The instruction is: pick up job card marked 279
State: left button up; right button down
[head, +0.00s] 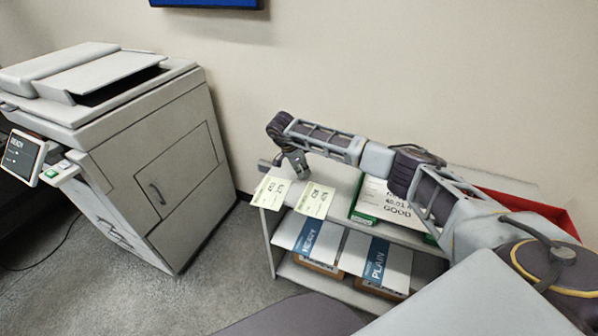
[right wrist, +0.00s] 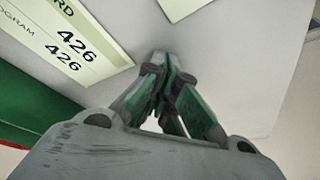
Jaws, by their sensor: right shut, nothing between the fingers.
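Two pale yellow-green cards lie at the left end of the cart's top shelf. The left card (head: 271,191) carries a number too small to read surely. The right card (head: 315,200) reads 426, and it shows large at upper left in the right wrist view (right wrist: 65,42). A corner of another pale card (right wrist: 180,7) shows at that view's top edge, its number out of frame. My right gripper (head: 301,173) is shut and empty, pointing down just behind the cards; its fingertips (right wrist: 168,60) are over bare shelf. My left gripper is not in view.
A large copier (head: 150,150) stands left.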

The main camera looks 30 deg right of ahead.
jog(key=shift+d+r, duration=0.1)
jog(key=shift+r, duration=0.25)
jog(key=shift+w+r, duration=0.1)
jog(key=shift+r, duration=0.2)
jog(key=v, duration=0.4)
jog(key=shift+a+r, duration=0.25)
jog(key=shift+a, duration=0.1)
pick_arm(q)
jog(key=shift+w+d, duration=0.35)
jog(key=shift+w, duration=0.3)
pick_arm(e)
jog(key=shift+v, duration=2.05)
